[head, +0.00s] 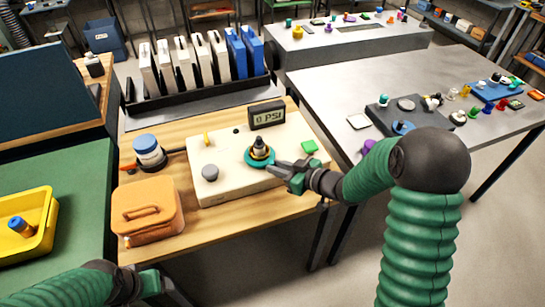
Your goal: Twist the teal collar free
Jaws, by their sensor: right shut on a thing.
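The teal collar (250,163) is a ring around the base of a dark upright fitting with a brass-coloured band (260,147). The fitting stands on a cream panel (225,185) on the wooden table. My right gripper (272,168) reaches in from the right and is shut on the collar's right side, its fingers covering that part of the rim. My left gripper (165,287) is low at the bottom edge, in front of the table and away from the collar. It is partly cut off, so its jaws are unclear.
A gauge reading 0 PSI (267,115) stands behind the collar. An orange case (148,208) and a blue-topped jar (148,150) stand at left.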

